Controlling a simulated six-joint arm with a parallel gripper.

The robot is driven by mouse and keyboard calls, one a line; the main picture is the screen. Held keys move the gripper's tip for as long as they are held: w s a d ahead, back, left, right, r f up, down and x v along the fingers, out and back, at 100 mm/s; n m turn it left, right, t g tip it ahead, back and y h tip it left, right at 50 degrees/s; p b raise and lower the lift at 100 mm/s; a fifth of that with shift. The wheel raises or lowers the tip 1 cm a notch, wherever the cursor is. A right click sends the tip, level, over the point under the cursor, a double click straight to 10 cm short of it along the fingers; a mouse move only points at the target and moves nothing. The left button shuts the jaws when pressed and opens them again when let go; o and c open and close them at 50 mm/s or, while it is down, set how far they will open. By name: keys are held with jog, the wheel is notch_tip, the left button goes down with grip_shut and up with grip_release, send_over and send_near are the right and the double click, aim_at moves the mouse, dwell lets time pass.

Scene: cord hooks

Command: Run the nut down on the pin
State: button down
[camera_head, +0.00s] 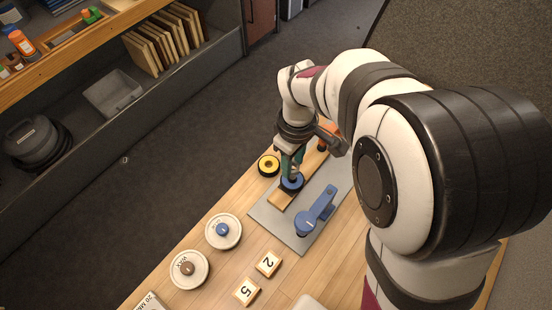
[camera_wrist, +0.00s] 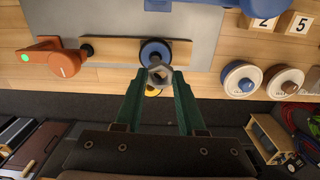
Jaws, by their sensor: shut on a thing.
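My gripper (camera_wrist: 158,80) has green fingers and is shut on a grey hex nut (camera_wrist: 160,75) at its fingertips. The nut appears in front of the lower edge of a blue disc (camera_wrist: 155,48) on a wooden strip (camera_wrist: 118,50). In the head view my gripper (camera_head: 291,168) is just above the blue disc (camera_head: 291,184), which sits on the strip (camera_head: 279,200). The pin cannot be made out, and whether the nut touches it cannot be told. The nut is hidden in the head view.
An orange clamp-like part (camera_wrist: 60,62) stands at one strip end. A blue handled part (camera_head: 315,214) stands on the grey plate (camera_head: 268,216). White discs (camera_head: 189,270) and numbered blocks (camera_head: 246,292) are nearer the front.

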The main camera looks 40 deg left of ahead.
jog(key=shift+w+r, duration=0.45)
jog(key=shift+f, duration=2.7)
jog(key=shift+f, duration=0.45)
